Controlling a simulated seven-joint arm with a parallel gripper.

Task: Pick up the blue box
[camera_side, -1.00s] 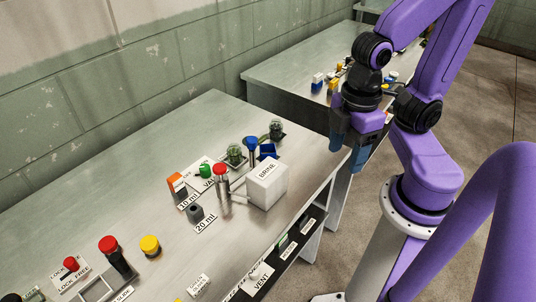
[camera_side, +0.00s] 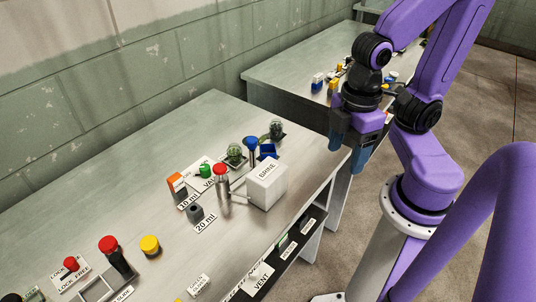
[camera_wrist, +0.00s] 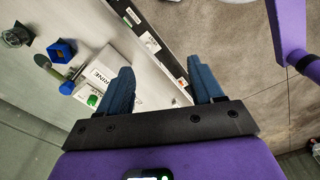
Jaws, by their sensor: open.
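The blue box (camera_side: 268,151) is small and stands on the near steel table, just behind the white box marked BRINE, which hides part of it in the side view. In the wrist view the blue box (camera_wrist: 62,51) shows at the upper left with a dark, hollow-looking top. My gripper (camera_side: 347,150) is open and empty, above and to the right of the blue box, out past the table's edge. In the wrist view its two blue fingers (camera_wrist: 161,78) are well apart, with the table edge and floor between them.
The white BRINE box (camera_side: 268,186), a blue-topped funnel-like part (camera_side: 251,147), a red-capped cylinder (camera_side: 221,182) and a clear green-tinted jar (camera_side: 277,129) stand close around the blue box. A second table (camera_side: 275,80) stands behind.

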